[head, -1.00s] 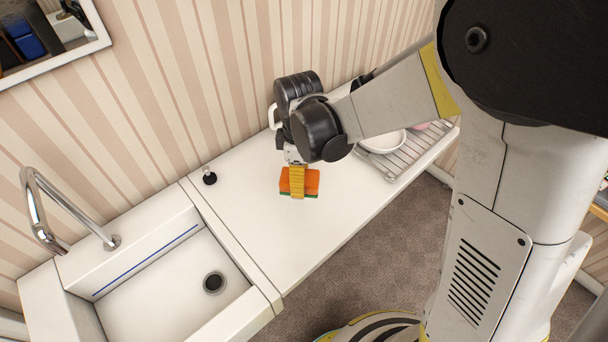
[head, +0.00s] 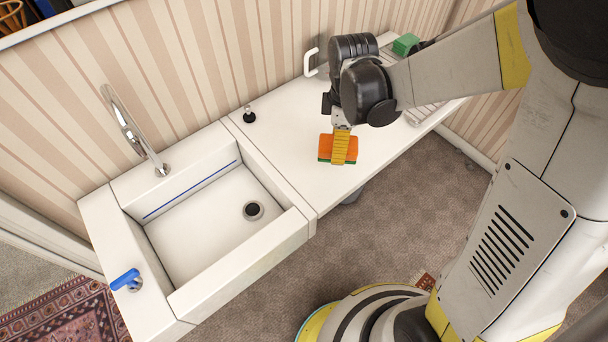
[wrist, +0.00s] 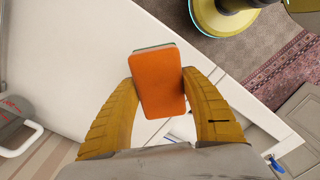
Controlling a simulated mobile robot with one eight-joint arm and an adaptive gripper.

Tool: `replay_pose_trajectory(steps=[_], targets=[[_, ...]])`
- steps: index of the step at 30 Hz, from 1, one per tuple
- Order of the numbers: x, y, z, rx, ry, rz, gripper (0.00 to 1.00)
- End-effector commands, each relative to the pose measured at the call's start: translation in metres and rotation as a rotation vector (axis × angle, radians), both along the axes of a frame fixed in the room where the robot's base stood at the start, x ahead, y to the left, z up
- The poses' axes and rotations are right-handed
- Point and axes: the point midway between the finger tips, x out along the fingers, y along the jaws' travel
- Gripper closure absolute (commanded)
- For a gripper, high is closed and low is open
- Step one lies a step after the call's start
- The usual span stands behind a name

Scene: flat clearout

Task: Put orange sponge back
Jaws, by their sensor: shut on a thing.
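The orange sponge (head: 325,147) has a green underside and shows in the head view above the white counter, near its front edge. My gripper (head: 341,146) is shut on it, its yellow fingers across the sponge. In the wrist view the orange face of the sponge (wrist: 159,82) is between the two yellow fingers of my gripper (wrist: 160,100), which press on its sides. The sponge appears held above the counter; the exact gap cannot be told.
A white sink (head: 208,205) with a chrome faucet (head: 130,130) is at left. A blue item (head: 125,279) lies on the sink's left rim. A black-knobbed fitting (head: 249,115) stands on the counter (head: 285,125). A green block (head: 405,44) and a dish rack (head: 428,110) are at the back right.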

Motion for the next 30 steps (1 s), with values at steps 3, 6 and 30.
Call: replay_pose_trajectory(steps=[3,6,30], targets=[[-0.001,0.032,-0.023,0.0,0.0,0.007,0.72],[-0.002,0.053,-0.035,0.0,0.0,0.005,0.72],[-0.002,0.073,-0.085,0.0,0.0,0.0,0.72]])
